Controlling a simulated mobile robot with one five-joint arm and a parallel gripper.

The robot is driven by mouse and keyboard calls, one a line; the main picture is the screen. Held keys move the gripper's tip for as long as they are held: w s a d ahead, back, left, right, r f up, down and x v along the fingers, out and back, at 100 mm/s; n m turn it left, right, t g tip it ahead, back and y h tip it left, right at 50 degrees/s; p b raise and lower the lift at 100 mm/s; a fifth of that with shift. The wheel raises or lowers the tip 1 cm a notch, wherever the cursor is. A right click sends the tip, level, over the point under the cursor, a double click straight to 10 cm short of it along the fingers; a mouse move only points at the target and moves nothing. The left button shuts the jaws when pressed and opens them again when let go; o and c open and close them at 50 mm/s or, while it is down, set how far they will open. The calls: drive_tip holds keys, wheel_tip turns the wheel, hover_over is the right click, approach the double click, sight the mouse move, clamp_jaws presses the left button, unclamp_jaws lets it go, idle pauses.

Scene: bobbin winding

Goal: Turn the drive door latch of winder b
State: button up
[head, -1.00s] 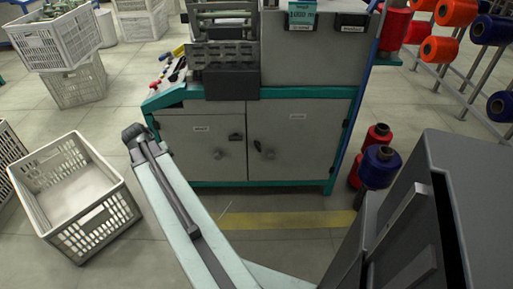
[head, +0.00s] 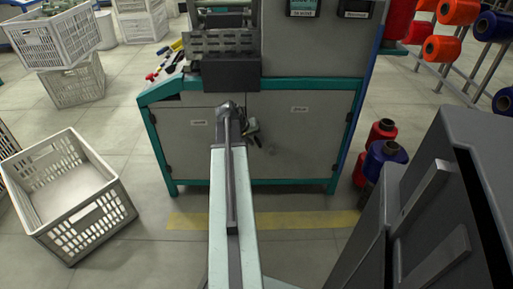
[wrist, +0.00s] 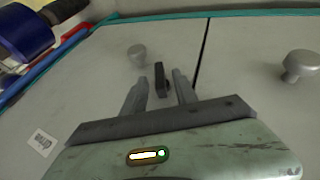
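The winder (head: 265,125) is a grey cabinet with a teal frame and two lower doors. In the wrist view, a small dark latch (wrist: 160,80) stands upright on the right-hand door (as the head view has it), near the seam between the doors. My gripper (wrist: 159,76) is open. Its two fingers lie on either side of the latch, with a visible gap to each. I cannot tell how deep the latch sits between them. In the head view, my gripper (head: 250,126) is at the doors, and my arm and gripper hide much of the seam and latch area.
A round knob (wrist: 137,54) is close beside the latch, and another knob (wrist: 300,65) is on the other door. A white crate (head: 95,220) stands on the floor at left. Blue and red spools (head: 383,160) stand right of the cabinet. Yellow tape (head: 300,219) marks the floor.

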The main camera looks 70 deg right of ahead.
drive_tip(key=shift+x, duration=0.75)
drive_tip(key=shift+r, duration=0.1)
drive_tip(key=shift+c, duration=0.3)
